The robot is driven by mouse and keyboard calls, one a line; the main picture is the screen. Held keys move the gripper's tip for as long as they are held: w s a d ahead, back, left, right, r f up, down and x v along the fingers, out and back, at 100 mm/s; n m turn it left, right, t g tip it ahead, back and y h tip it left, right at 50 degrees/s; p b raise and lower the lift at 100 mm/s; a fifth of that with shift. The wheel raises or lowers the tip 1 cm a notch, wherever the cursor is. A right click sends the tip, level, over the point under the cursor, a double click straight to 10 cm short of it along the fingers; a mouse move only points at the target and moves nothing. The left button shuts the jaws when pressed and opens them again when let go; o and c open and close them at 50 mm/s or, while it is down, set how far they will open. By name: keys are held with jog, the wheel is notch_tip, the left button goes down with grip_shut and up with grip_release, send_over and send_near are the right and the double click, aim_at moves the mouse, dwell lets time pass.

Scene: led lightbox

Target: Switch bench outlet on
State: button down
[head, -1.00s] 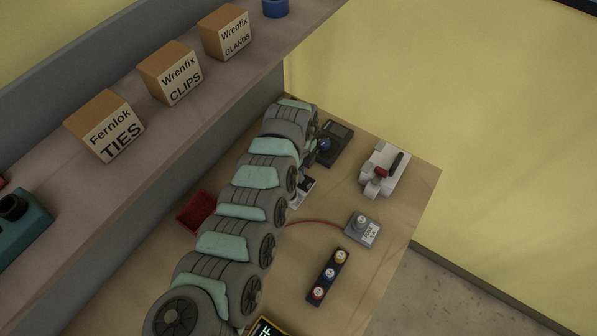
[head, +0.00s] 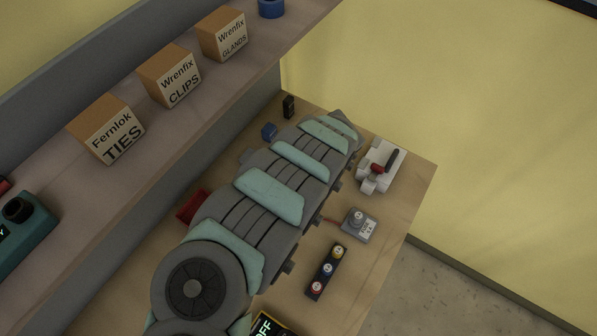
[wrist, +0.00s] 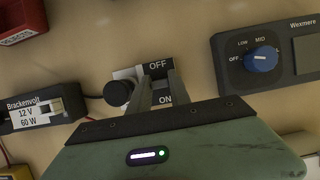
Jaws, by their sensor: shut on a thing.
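The bench outlet (wrist: 130,74) shows in the wrist view as a pale and black plate marked OFF and ON. A round black plug (wrist: 118,92) sits at its left, with a black cable running left to the Brackenvolt supply (wrist: 38,112). My gripper (wrist: 160,80) reaches over the plate, its fingertips close together between the OFF and ON marks. It is shut on the outlet switch, which the fingers mostly hide; its position is unclear. In the head view my arm covers the outlet and the gripper.
The Wexmere dimmer with a blue knob (wrist: 261,58) lies right of my gripper. Labelled boxes (head: 170,77) sit on the shelf.

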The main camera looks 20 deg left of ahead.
jog(key=y+b, duration=0.1)
jog(key=b, duration=0.2)
jog(key=d+f+y+b, duration=0.1)
jog(key=y+b, duration=0.1)
jog(key=b, duration=0.1)
jog(key=shift+t, duration=0.3)
jog(key=shift+s+d+r+y+b, duration=0.1)
jog(key=shift+d+y+b, duration=0.1)
jog(key=shift+y+b, duration=0.55)
jog(key=shift+r+b, duration=0.1)
jog(key=shift+b, duration=0.3)
jog(key=c, duration=1.2)
grip_release()
